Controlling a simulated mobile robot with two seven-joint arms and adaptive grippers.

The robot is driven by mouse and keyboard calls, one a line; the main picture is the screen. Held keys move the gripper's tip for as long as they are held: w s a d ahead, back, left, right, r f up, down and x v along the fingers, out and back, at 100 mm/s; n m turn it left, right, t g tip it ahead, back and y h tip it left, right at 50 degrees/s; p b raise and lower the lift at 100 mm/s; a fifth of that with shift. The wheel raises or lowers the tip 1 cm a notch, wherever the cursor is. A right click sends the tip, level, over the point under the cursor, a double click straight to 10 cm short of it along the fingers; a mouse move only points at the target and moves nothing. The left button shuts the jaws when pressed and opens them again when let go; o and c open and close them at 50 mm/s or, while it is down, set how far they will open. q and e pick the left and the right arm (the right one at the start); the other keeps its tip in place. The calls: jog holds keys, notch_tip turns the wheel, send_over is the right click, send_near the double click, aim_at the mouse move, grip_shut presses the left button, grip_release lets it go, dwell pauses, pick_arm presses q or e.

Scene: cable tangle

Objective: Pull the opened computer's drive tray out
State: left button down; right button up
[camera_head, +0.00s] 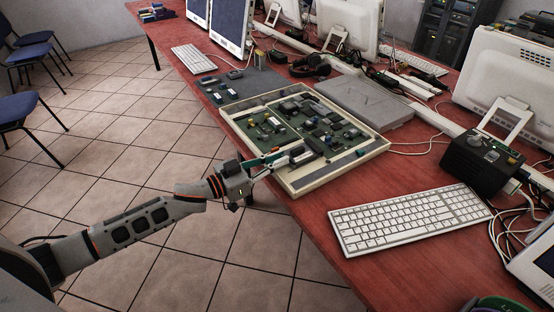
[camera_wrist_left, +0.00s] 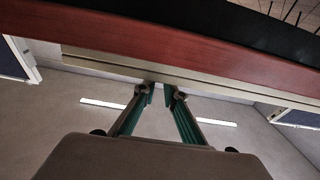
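The opened computer (camera_head: 375,150) is a shallow beige case lying flat on the red table, with its green circuit boards bare. What looks like its drive tray (camera_head: 301,154), a grey block with a pale label, sits inside near the case's front-left edge. My left gripper (camera_head: 284,158) reaches over that edge with its fingertips at the block's near end. In the left wrist view its teal fingers (camera_wrist_left: 161,92) nearly meet, with a narrow gap, in front of a beige edge. Whether anything is held between the tips is hidden.
A white keyboard (camera_head: 408,218) and a black box with knobs (camera_head: 481,163) are to the right. A grey panel (camera_head: 364,102) lies behind the case. Loose cables (camera_head: 415,146) run along the table.

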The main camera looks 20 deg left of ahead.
pick_arm(q)
jog(key=p+v, duration=0.1)
jog(key=v, duration=0.1)
jog(key=shift+s+a+r, duration=0.15)
jog(key=shift+s, duration=0.05)
jog(key=shift+s+a, duration=0.2)
jog(key=shift+s, duration=0.05)
jog(key=shift+f, duration=0.25)
jog(key=c, duration=2.1)
grip_release()
jog(key=shift+s, duration=0.1)
jog(key=shift+a+r, duration=0.1)
jog(key=shift+a, duration=0.05)
jog(key=v, duration=1.2)
jog(key=shift+s, duration=0.1)
